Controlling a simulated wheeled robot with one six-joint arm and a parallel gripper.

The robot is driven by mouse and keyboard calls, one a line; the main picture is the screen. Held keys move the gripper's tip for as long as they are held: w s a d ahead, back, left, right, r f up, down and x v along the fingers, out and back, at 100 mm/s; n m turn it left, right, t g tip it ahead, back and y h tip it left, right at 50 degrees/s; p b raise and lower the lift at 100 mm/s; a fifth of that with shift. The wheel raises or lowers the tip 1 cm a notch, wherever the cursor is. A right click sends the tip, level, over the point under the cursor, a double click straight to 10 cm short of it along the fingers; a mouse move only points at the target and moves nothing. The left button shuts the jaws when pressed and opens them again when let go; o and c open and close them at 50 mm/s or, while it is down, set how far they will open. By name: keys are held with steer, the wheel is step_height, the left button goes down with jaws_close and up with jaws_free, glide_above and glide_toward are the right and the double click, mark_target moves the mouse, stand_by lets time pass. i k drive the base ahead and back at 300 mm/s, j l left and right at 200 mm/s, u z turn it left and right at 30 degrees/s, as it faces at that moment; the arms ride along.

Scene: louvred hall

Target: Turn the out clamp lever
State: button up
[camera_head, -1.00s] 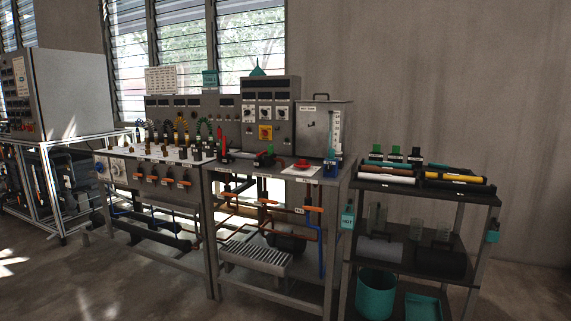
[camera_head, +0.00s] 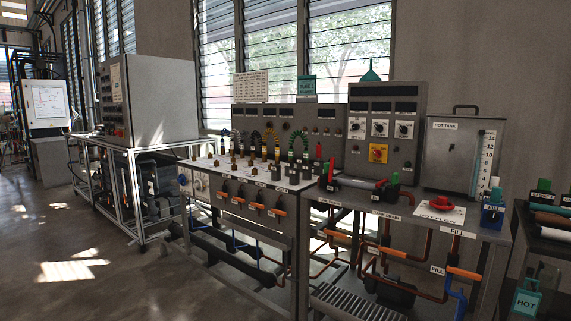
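A test tube section (camera_head: 358,183) lies across the grey steel bench (camera_head: 405,209), held between two dark end fittings. The left fitting (camera_head: 328,182) has a red part beside it. The right fitting (camera_head: 391,192) has a green part (camera_head: 395,179) on top. White labels sit on the bench front edge below them, too small to read surely. I cannot tell which fitting carries the out clamp lever or how that lever is set. My gripper is not in view.
A hot tank (camera_head: 465,155) stands at the bench's right end, with a red handwheel (camera_head: 440,204) in front. A control panel (camera_head: 384,125) rises behind the tube. A shelf rack stands far right. Open floor (camera_head: 110,260) lies at left.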

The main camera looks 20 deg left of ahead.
mark_target(333, 159)
steer(key=i+j+u, duration=0.2)
steer(key=i+j, duration=0.25)
steer(key=i+j+u, duration=0.2)
steer(key=i+j, duration=0.15)
steer(key=i, duration=0.15)
steer(key=i+j+u, duration=0.15)
steer(key=i+j, duration=0.15)
steer(key=i, duration=0.25)
steer(key=k+l+z, duration=0.1)
steer(key=k+z, duration=0.15)
steer(key=z, duration=0.15)
steer(key=k+l+z, duration=0.1)
steer(key=z, duration=0.35)
steer(key=k+l, duration=0.05)
steer(key=k, duration=0.05)
